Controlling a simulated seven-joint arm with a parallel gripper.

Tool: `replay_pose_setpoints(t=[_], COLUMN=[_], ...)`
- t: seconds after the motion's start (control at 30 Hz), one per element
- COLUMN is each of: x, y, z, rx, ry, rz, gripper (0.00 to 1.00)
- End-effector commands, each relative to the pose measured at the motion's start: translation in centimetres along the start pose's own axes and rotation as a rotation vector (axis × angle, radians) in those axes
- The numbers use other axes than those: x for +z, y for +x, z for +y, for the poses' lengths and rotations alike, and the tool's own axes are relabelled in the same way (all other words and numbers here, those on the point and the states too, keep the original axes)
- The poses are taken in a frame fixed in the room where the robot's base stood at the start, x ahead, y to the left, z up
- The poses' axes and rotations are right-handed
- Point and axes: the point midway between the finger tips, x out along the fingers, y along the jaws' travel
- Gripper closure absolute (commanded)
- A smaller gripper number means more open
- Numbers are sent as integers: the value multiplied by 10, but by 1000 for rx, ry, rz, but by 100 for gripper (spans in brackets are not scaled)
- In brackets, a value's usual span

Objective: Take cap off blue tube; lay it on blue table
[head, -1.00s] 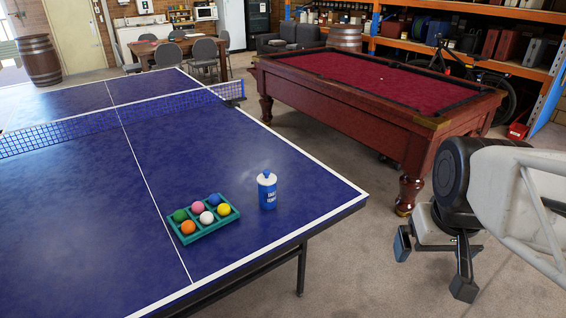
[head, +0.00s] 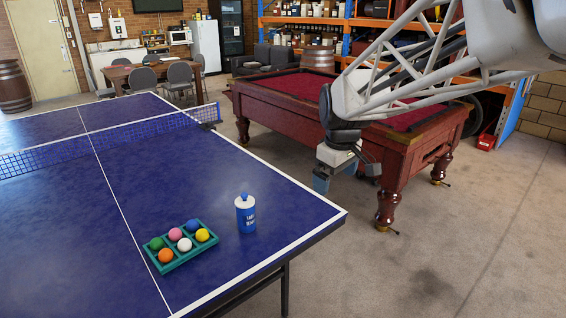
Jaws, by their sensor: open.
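The blue tube (head: 246,219) stands upright on the blue table (head: 190,296), near its right corner. Its upper part is white, with a small blue knob on the cap (head: 245,200) at the top. The cap sits on the tube. My gripper (head: 325,182) is open and empty. It hangs beyond the table's right edge, to the right of and above the tube in the picture, well apart from it. One finger is partly hidden.
A green tray (head: 190,262) with several coloured balls lies just left of the tube. A net (head: 110,139) crosses the table farther back. A pool table (head: 300,105) stands behind my gripper. The blue surface behind the tube is clear.

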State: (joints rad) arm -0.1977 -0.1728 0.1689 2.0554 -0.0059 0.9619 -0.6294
Motion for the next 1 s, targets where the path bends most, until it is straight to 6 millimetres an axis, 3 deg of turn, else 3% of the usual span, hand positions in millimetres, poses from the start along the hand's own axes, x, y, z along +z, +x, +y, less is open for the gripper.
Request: replay_pose_setpoints(t=[0.03, 0.47, 1.0], x=[-16, -131, -273], y=[6, 53, 142], z=[3, 19, 9], rx=[-5, -40, -88], ry=[-36, -351, -745], rz=[-5, -26, -44], gripper=[0, 0, 0])
